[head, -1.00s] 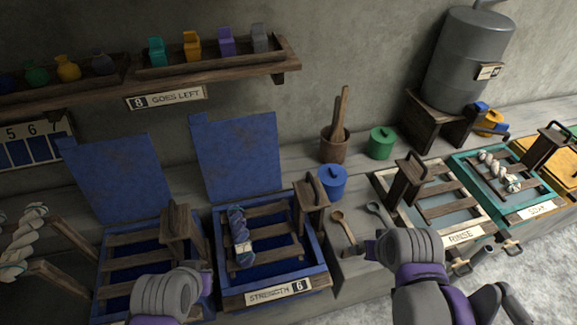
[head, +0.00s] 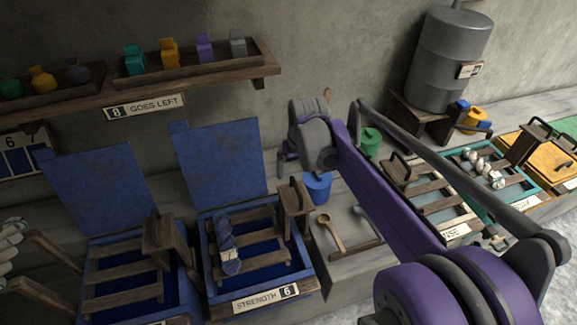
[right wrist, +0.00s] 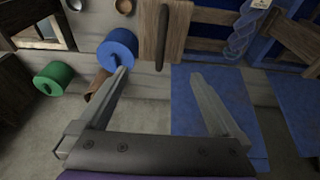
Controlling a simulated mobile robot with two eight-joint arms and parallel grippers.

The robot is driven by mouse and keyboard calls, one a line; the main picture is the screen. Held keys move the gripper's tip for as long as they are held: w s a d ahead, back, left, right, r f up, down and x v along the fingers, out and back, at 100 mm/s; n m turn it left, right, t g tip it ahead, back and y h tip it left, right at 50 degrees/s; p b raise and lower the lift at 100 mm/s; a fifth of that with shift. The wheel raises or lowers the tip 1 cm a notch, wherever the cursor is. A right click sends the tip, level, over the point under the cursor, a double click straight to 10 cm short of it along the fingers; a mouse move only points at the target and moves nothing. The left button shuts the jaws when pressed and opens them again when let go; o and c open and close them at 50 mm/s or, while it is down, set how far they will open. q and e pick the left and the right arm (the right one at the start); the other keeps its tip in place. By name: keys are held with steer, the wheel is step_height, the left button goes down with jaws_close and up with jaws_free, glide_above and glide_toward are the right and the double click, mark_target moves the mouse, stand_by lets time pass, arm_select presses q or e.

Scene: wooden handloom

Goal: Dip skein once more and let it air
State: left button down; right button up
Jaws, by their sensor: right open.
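A blue twisted skein (head: 227,245) lies across the wooden slats of the blue vat labelled STRENGTH 6 (head: 206,282). The vat's blue lid (head: 220,165) stands raised behind it. The skein also shows at the top of the right wrist view (right wrist: 241,35). A wooden block with a dark handle (head: 295,208) stands at the vat's right edge. My right gripper (right wrist: 158,75) is open and empty. Its fingers point toward that handled block (right wrist: 164,35) and are apart from it and from the skein. My left gripper is out of view.
A second open blue vat (head: 125,285) stands to the left. A blue pot (head: 318,187), a wooden spoon (head: 330,232) and a green pot (head: 370,143) are on the right. The rinse vat (head: 438,203) lies beyond. A shelf (head: 200,85) overhangs the back.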

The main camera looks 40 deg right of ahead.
mark_target(297, 186)
steer(key=f+b, duration=0.2)
steer(key=f, duration=0.2)
steer(key=f+b, duration=0.1)
steer(key=f, duration=0.3)
steer(key=shift+s+b, duration=0.2)
steer(key=shift+b, duration=0.2)
steer(key=shift+r, duration=0.35)
steer(key=shift+w+f, duration=0.15)
steer(key=shift+f, duration=0.2)
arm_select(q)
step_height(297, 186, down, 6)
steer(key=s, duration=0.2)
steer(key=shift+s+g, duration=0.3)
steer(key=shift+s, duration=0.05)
arm_select(e)
jaws_close()
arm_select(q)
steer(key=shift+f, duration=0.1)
